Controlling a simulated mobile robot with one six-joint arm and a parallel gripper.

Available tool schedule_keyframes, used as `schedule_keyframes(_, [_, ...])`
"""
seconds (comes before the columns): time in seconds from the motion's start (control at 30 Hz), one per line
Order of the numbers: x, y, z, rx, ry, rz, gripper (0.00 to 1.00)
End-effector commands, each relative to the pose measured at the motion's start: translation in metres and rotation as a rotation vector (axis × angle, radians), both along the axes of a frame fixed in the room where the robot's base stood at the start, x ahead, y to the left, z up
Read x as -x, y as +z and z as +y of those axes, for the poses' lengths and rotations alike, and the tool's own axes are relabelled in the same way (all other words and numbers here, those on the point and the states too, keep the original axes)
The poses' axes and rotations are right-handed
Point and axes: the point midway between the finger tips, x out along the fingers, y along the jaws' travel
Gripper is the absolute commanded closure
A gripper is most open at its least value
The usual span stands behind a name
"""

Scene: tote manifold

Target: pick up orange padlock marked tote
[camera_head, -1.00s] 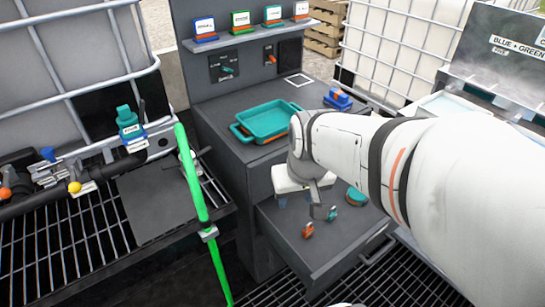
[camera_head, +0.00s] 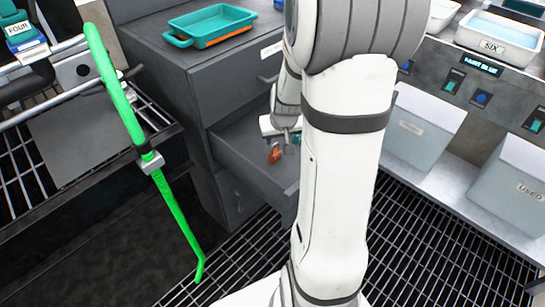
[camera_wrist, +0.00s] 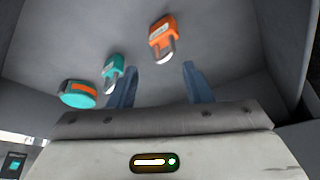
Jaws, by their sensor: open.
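The orange padlock (camera_wrist: 160,32) lies in the open grey drawer, its shackle toward my gripper in the wrist view. It bears a pale mark, too small to read. The padlock also shows in the head view (camera_head: 275,154), just below my gripper. My gripper (camera_wrist: 160,70) is open and empty, its two blue fingers pointing toward the padlock. The shackle end sits between the fingertip lines but a little ahead of them; I cannot tell the height gap. A teal padlock (camera_wrist: 113,68) lies left of the orange one, close to the left finger.
A round teal and orange object (camera_wrist: 77,95) lies at the left in the drawer (camera_head: 245,150). A teal tray (camera_head: 215,25) stands on the cabinet top. Bins (camera_head: 420,130) stand on the right shelf.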

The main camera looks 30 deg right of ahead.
Motion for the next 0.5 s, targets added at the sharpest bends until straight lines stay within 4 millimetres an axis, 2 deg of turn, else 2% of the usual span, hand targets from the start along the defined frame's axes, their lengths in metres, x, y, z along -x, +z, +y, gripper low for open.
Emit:
schedule_keyframes(0.17, [-0.006,-0.017,-0.001,-0.001,0.0,0.002,0.55])
schedule_keyframes(0.4, [-0.019,-0.05,-0.003,-0.002,0.0,0.003,0.55])
schedule_keyframes(0.5, [-0.022,-0.055,-0.004,-0.001,0.001,0.002,0.55])
